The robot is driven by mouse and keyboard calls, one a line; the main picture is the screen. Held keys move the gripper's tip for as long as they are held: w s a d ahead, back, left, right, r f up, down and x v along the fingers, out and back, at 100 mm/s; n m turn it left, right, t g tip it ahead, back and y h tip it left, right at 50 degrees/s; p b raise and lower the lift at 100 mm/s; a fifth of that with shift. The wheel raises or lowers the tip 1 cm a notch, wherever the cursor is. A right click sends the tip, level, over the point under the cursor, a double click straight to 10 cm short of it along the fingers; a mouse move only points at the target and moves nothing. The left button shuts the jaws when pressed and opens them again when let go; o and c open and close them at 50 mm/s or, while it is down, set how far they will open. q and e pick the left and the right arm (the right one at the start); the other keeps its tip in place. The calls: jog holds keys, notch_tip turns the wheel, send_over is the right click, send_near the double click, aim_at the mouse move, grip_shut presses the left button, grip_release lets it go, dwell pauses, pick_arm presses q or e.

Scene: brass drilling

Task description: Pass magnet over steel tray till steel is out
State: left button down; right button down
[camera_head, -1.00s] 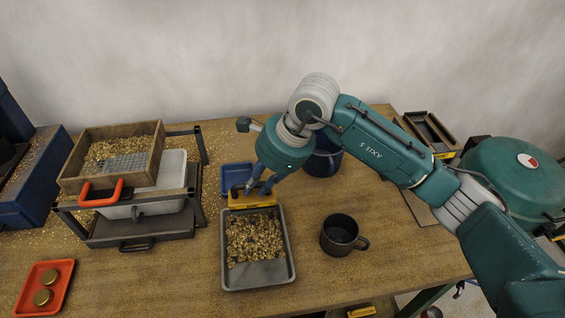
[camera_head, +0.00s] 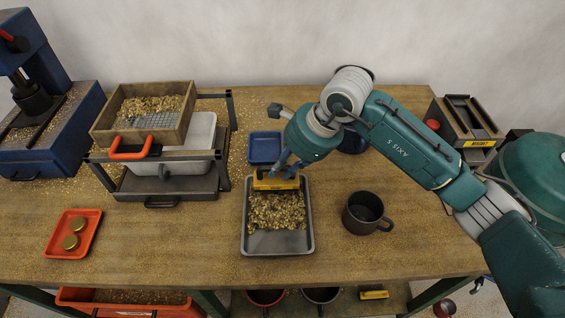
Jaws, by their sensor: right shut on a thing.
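A grey tray (camera_head: 282,241) lies on the table, holding brass-coloured chips (camera_head: 277,210) with some dark bits among them. The chips fill its far and middle part; its near end is bare. My right gripper (camera_head: 277,174) is shut on a yellow magnet block (camera_head: 276,184) over the far end of the tray. I cannot tell whether the block touches the chips. A small blue tray (camera_head: 265,147) lies just behind, and I see no chips in it. My left gripper is not in view.
A dark mug (camera_head: 366,213) stands close right of the tray. A wooden sieve box (camera_head: 145,113) sits on a rack at left. A red tray (camera_head: 73,234) holds two brass discs. A blue press (camera_head: 45,120) stands far left. A labelled holder (camera_head: 466,125) is at back right.

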jog(key=shift+f+b, duration=0.35)
jog(key=shift+f, duration=0.7)
jog(key=shift+s+r+p, duration=0.15)
jog(key=shift+r+p, duration=0.05)
jog(key=shift+p, duration=0.1)
jog(key=shift+s+p, duration=1.05)
jog(key=shift+s, duration=5.3)
notch_tip(320, 180, up, 6)
jog(key=p, duration=0.3)
jog(key=shift+r, duration=0.2)
